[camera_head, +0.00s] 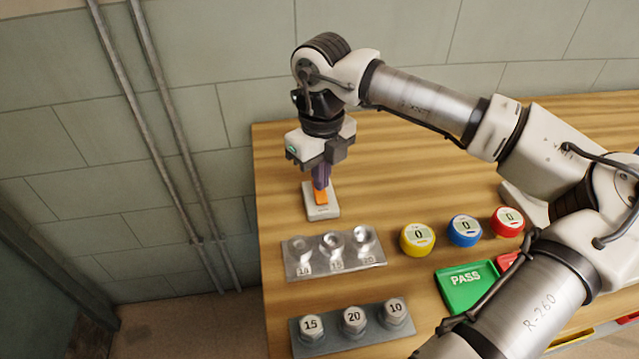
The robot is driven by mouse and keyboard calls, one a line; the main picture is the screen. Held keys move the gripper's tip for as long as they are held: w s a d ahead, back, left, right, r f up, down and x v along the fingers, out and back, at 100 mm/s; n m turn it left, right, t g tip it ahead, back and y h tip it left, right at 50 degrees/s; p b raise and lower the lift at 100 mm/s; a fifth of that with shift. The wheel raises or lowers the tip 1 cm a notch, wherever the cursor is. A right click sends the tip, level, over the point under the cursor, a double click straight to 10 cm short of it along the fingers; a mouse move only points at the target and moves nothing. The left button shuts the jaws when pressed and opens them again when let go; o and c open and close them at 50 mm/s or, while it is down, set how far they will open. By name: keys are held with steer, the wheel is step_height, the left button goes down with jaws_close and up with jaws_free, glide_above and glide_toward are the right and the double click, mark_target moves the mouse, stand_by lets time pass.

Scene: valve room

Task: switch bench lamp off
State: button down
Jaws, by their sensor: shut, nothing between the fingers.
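A small white switch box (322,212) with an orange rocker (321,196) lies on the wooden bench near its left edge. My gripper (321,186) points down right over it, with its fingers shut and empty. The fingertips are at the orange rocker; I cannot tell whether they touch it. The fingers hide part of the rocker, so its tilt does not show clearly. No lamp is visible in this view.
In front of the switch are a metal plate with sockets (320,266) and a tray with numbered hex pieces (353,320). Yellow (417,239), blue (464,231) and red (507,222) dials and a green PASS tray (466,287) lie right. Bare wood surrounds the switch.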

mark_target(321, 198)
step_height(321, 198, up, 4)
steer(key=shift+r+p, duration=0.25)
steer(key=shift+p, duration=0.75)
steer(key=shift+s, duration=0.1)
